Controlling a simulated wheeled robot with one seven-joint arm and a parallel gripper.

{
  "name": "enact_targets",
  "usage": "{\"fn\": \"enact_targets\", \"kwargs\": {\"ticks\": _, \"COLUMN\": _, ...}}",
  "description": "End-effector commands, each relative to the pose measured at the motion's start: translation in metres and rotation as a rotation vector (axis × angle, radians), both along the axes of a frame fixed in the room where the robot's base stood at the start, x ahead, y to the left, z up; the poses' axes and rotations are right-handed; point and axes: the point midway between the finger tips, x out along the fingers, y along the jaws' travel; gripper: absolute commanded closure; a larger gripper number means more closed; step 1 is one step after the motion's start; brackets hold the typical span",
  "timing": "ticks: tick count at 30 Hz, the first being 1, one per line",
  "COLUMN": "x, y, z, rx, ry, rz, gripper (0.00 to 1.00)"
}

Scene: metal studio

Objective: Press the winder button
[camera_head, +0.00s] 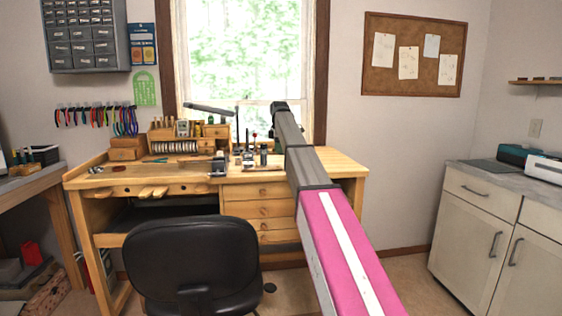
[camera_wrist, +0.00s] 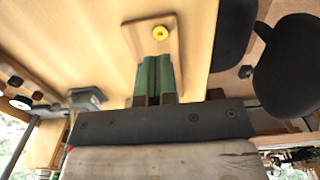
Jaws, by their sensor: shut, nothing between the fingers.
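How far the tips are from the plate in depth I cannot tell. In the head view my arm reaches over the wooden workbench (camera_head: 340,166). I cannot make out the button or the fingers there.
A black chair (camera_head: 192,262) stands before the bench and shows in the wrist view (camera_wrist: 285,65). A grey block-like tool (camera_wrist: 88,97) is left of the fingers. Small tools and a wooden organizer (camera_head: 213,131) crowd the bench's back. A grey-topped cabinet (camera_head: 478,215) stands right.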

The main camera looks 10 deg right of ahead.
Motion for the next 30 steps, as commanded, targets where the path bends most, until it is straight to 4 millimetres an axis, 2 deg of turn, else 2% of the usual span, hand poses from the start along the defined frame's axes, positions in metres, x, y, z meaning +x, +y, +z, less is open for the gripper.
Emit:
{"fn": "enact_targets", "kwargs": {"ticks": 1, "x": 0.002, "y": 0.000, "z": 0.013, "rx": 0.000, "ry": -0.003, "rz": 0.000, "gripper": 1.00}}
{"fn": "enact_targets", "kwargs": {"ticks": 6, "x": 0.002, "y": 0.000, "z": 0.046, "rx": 0.000, "ry": -0.003, "rz": 0.000, "gripper": 1.00}}
{"fn": "enact_targets", "kwargs": {"ticks": 12, "x": 0.002, "y": -0.001, "z": 0.068, "rx": 0.000, "ry": -0.003, "rz": 0.000, "gripper": 1.00}}
{"fn": "enact_targets", "kwargs": {"ticks": 17, "x": 0.001, "y": -0.001, "z": 0.074, "rx": 0.000, "ry": -0.002, "rz": 0.000, "gripper": 1.00}}
{"fn": "enact_targets", "kwargs": {"ticks": 30, "x": 0.001, "y": -0.001, "z": 0.074, "rx": 0.000, "ry": -0.002, "rz": 0.000, "gripper": 1.00}}
